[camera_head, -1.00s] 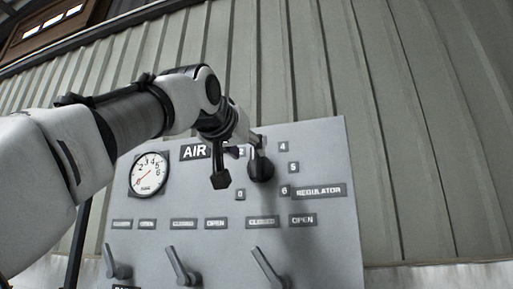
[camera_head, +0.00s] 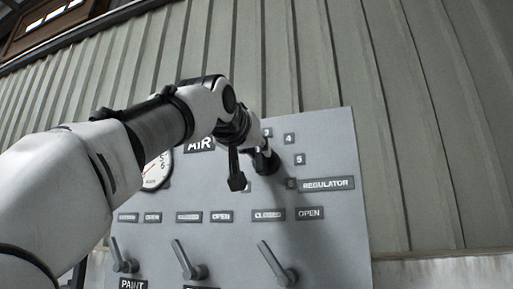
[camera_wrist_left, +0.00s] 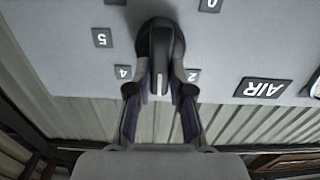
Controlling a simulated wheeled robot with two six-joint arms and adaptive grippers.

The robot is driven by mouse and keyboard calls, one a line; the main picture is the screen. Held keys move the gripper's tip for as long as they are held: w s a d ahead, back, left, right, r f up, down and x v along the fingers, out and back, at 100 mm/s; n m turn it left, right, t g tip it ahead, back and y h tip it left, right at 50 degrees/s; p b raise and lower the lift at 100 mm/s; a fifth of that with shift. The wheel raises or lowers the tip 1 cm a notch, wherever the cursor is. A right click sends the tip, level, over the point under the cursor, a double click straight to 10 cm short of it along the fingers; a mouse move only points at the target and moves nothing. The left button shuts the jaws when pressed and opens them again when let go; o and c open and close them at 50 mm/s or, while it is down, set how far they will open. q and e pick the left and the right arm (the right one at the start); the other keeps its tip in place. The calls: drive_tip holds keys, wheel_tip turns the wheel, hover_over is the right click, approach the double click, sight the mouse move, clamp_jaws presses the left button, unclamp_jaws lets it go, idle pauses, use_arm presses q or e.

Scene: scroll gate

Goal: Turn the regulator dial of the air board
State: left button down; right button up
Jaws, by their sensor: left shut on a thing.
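The grey air board (camera_head: 340,235) stands in front of a ribbed wall. Its black regulator dial (camera_head: 265,162) is on the upper part, among number plates and left of the REGULATOR label (camera_head: 327,184). In the left wrist view the dial (camera_wrist_left: 161,40) shows as a black knob with a pale line on its grip. My left gripper (camera_wrist_left: 160,85) is shut on that grip, one finger on each side. In the head view the left gripper (camera_head: 258,150) is at the dial, partly hidden by my arm. My right gripper is not in view.
Several levers, one of them here (camera_head: 278,264), stick out along the lower board under CLOSED and OPEN labels. A round white gauge (camera_head: 157,172) is partly hidden behind my left arm.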

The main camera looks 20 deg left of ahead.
use_arm(q)
drive_tip(key=shift+w, duration=0.1)
drive_tip(key=n, duration=0.2)
drive_tip(key=n+p, duration=0.1)
drive_tip(key=shift+a+n, duration=0.2)
drive_tip(key=shift+n, duration=0.2)
drive_tip(key=n, duration=0.4)
drive_tip(key=shift+a+f+n, duration=0.15)
drive_tip(key=shift+n, duration=0.15)
